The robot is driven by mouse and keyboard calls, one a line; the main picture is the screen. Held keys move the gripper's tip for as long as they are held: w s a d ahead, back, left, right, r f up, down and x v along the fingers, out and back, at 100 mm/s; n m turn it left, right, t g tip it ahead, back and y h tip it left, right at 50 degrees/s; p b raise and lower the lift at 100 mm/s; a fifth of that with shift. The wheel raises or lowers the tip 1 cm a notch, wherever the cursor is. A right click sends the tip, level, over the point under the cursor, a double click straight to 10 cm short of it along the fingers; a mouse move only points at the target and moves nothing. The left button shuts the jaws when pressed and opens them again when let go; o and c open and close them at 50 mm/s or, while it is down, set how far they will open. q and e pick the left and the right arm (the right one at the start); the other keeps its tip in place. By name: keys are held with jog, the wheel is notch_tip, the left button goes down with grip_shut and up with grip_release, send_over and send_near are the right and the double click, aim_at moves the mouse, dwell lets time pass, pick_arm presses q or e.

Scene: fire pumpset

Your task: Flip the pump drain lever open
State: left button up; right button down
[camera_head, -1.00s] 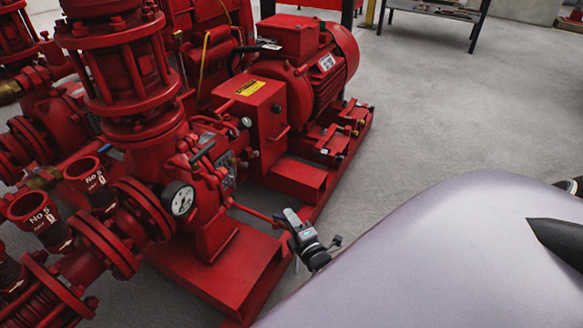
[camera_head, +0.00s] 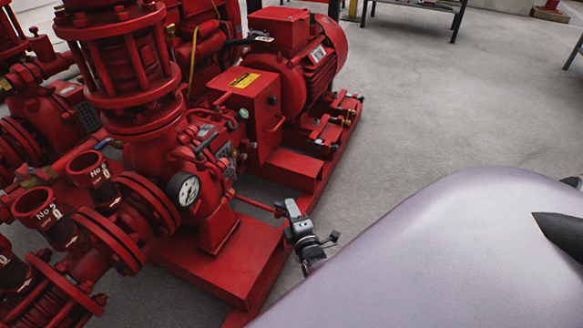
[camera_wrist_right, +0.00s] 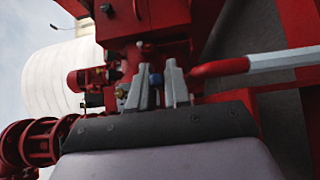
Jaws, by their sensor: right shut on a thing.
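The red pump (camera_head: 205,165) with its round pressure gauge (camera_head: 184,188) stands left of centre in the head view. A thin red pipe (camera_head: 252,203) runs from its side towards my right gripper (camera_head: 291,210), low at the centre. In the right wrist view, both fingers of this gripper (camera_wrist_right: 158,90) are close together. A small part with a blue spot (camera_wrist_right: 155,77) shows between or just behind them. The pump drain lever is mostly hidden at the fingers, and its angle cannot be told. A red bar (camera_wrist_right: 218,68) with a pale section runs right beside the fingers. My left gripper is not in view.
The red motor (camera_head: 310,60) and its control box (camera_head: 250,105) stand behind the pump on a red base frame (camera_head: 240,255). Flanged pipes (camera_head: 110,225) crowd the left. Grey floor (camera_head: 430,120) to the right is clear, with a table (camera_head: 415,8) at the back.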

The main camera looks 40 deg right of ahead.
jog(key=shift+s+d, duration=0.1)
jog(key=c, duration=1.2)
grip_release()
jog(key=shift+o, duration=0.2)
